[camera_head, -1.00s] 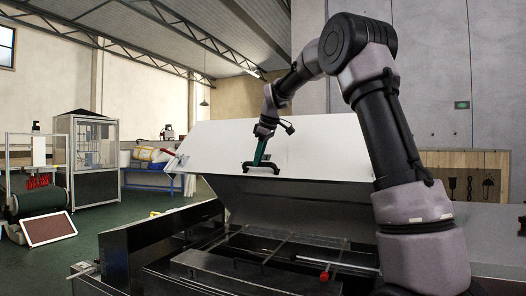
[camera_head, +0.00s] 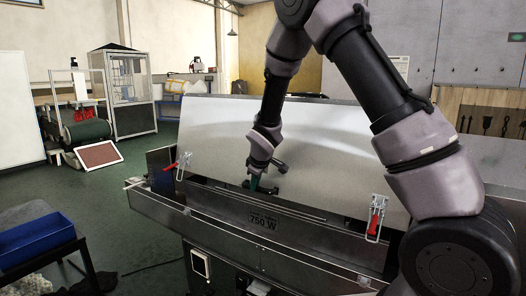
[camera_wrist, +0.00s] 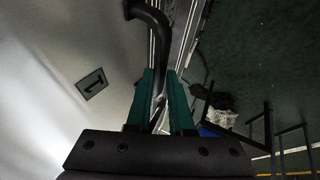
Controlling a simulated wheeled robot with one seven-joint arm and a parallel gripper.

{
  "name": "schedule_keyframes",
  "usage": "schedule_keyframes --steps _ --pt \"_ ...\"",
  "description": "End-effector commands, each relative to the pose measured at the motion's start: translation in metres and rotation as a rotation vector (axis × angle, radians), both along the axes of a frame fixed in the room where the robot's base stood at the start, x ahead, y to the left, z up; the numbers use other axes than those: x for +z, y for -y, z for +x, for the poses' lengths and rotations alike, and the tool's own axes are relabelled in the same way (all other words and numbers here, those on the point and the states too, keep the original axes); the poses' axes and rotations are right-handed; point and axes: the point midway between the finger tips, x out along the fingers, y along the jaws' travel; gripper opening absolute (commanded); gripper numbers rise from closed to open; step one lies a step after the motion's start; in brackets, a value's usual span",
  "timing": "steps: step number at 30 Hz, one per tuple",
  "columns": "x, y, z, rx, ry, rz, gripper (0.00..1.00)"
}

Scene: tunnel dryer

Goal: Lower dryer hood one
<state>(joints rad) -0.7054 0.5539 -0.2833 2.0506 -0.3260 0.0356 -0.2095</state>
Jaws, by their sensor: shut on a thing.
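The dryer hood (camera_head: 335,145) is a large pale metal panel that slopes down to the dryer's front rail in the head view. The open interior does not show, though I cannot tell whether the hood touches its seat. My gripper (camera_head: 257,184) is low at the hood's front edge, shut on the dark hood handle (camera_head: 280,165). In the wrist view, the green fingers of my gripper (camera_wrist: 161,90) stand either side of the black handle (camera_wrist: 152,18). A plate marked 1 (camera_wrist: 91,83) is on the hood there. The fingers partly hide the handle.
Red-handled latches stand at the dryer's left (camera_head: 180,166) and right (camera_head: 376,217) front. A 750 W label (camera_head: 263,220) is on the front. A blue bin (camera_head: 36,240) sits on a dark stand at left. Green floor is free beyond it.

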Motion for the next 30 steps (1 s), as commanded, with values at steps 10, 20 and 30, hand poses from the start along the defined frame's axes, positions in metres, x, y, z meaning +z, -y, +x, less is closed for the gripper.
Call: schedule_keyframes --steps 10,20,30 --pt "-0.131 -0.021 -0.031 0.010 -0.018 -0.006 0.00" --pt "-0.174 -0.024 -0.032 0.009 -0.010 0.001 0.43" --pt "-0.171 -0.022 -0.029 0.005 -0.005 0.001 0.50"
